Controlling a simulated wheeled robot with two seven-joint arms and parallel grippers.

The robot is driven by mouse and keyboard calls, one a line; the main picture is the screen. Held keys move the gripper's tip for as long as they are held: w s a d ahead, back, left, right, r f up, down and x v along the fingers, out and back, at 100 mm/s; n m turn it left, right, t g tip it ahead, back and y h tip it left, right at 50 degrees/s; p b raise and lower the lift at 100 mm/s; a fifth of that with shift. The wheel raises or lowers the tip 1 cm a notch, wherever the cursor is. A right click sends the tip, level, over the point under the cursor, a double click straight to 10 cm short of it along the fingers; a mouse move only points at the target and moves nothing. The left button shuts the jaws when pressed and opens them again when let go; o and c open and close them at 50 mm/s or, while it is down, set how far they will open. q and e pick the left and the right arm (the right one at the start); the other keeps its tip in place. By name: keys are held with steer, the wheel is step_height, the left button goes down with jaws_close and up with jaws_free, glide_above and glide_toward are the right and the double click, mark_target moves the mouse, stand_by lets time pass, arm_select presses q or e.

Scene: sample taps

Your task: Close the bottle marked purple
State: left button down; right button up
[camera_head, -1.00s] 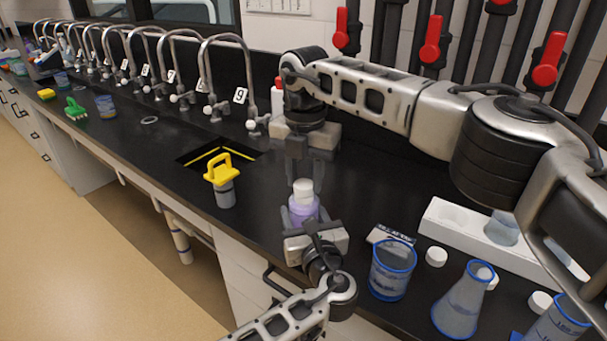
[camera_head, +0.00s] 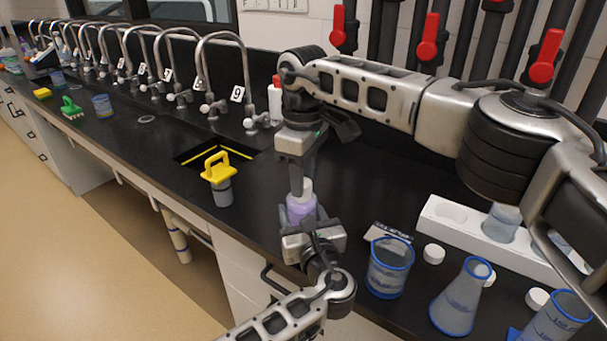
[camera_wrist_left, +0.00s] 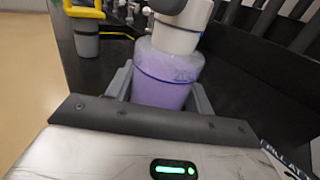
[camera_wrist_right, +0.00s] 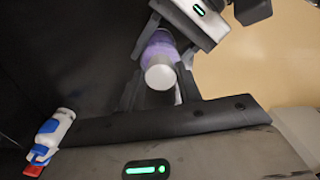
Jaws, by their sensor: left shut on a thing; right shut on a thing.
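The purple bottle (camera_head: 300,208) stands upright near the counter's front edge, with a white cap (camera_head: 307,187) on top. In the left wrist view its purple body (camera_wrist_left: 163,80) sits between the fingers of my left gripper (camera_head: 303,222), which is shut on it from the front. My right gripper (camera_head: 299,180) points down from above and is shut on the white cap. In the right wrist view the cap (camera_wrist_right: 160,76) shows end-on between the fingers. Whether the cap is fully seated on the neck cannot be told.
To the right are a blue-rimmed beaker (camera_head: 388,272), a flask (camera_head: 460,300), loose white caps (camera_head: 433,254) and a white rack (camera_head: 455,232). Faucets (camera_head: 232,75) line the back left.

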steer(key=o, duration=0.9)
steer(key=shift+o, duration=0.2)
steer(key=shift+r, duration=2.3)
steer(key=shift+c, duration=0.4)
